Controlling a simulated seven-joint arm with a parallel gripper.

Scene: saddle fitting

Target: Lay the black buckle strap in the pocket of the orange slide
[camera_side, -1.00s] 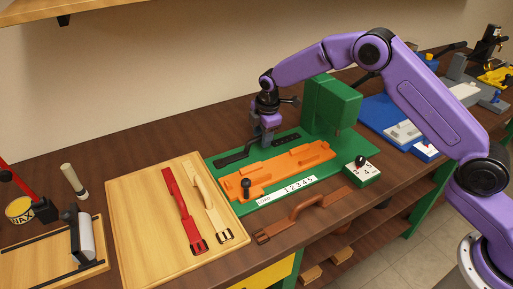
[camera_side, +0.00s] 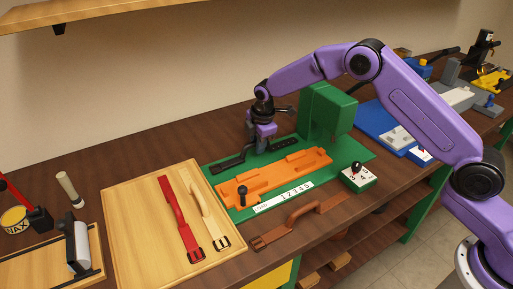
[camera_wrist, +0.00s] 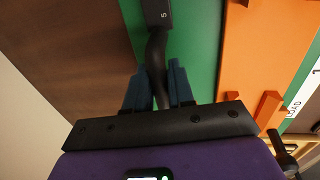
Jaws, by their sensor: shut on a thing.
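The black buckle strap (camera_side: 232,162) lies along the back of the green base, behind the orange slide. My gripper (camera_side: 262,148) is low over its middle and shut on it. In the wrist view the strap (camera_wrist: 157,50) runs between my two blue fingers (camera_wrist: 158,88), and its wide end bears a pale mark like a 5. The orange slide (camera_side: 262,180) lies in front, with raised blocks and a black knob at its left end; in the wrist view the slide (camera_wrist: 250,50) is to the right of the strap. My gripper hides the strap's middle in the side view.
A green housing (camera_side: 326,110) stands close behind the slide's right end. A numbered block (camera_side: 360,178) with a black knob is at right. A brown strap (camera_side: 300,216) lies in front. A wooden board (camera_side: 135,215) at left holds a red strap (camera_side: 178,215) and a cream one (camera_side: 205,210).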

